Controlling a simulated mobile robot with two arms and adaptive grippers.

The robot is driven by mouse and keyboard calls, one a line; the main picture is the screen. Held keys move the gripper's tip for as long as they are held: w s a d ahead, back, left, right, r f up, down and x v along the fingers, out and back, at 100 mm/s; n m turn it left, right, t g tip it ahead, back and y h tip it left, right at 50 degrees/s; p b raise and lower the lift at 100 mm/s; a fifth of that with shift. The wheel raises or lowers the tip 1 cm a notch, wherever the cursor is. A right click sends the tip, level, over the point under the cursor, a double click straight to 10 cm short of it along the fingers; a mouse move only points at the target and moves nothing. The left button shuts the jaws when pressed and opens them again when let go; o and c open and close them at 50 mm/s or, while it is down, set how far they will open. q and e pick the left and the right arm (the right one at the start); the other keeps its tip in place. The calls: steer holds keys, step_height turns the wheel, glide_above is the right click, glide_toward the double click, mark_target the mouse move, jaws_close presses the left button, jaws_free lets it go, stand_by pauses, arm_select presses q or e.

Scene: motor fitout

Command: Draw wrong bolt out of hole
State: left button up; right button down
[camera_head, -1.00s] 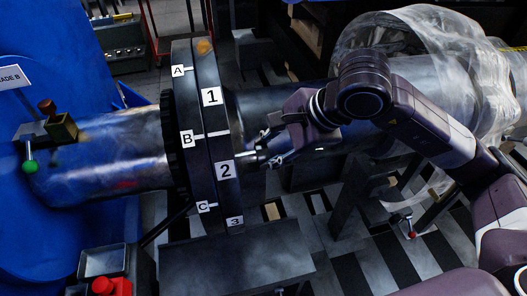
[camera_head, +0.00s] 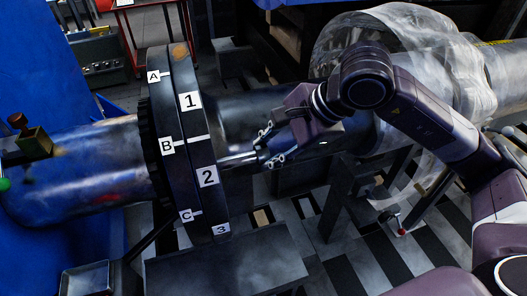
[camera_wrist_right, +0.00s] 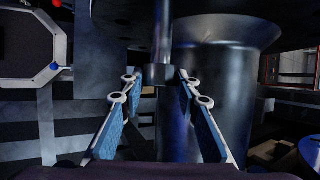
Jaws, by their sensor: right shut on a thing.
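The flange pair (camera_head: 190,68) stands upright at centre-left in the head view, with labels A, B, C on one ring and 1, 2, 3 on the other. A bright metal bolt (camera_head: 237,160) sticks out from the flange beside label 2 (camera_head: 206,177). My right gripper (camera_head: 264,150) is shut on the bolt's outer end. In the right wrist view, the bolt (camera_wrist_right: 163,35) runs up to the dark flange, with its wider end between the fingertips (camera_wrist_right: 157,80). Whether its far end is still in the hole cannot be told. My left gripper is not in view.
A dark pipe (camera_head: 245,110) runs right from the flange, close behind my gripper; clear wrapping (camera_head: 345,40) covers its far part. A dark block (camera_head: 225,262) stands below the flange. A small tray (camera_head: 88,280) is at lower left. A blue wall (camera_head: 60,60) stands left.

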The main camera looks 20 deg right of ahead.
steer(key=shift+w+d+b, duration=0.1)
steer(key=shift+d+b, duration=1.35)
steer(key=shift+d, duration=1.35)
steer(key=shift+r, duration=0.1)
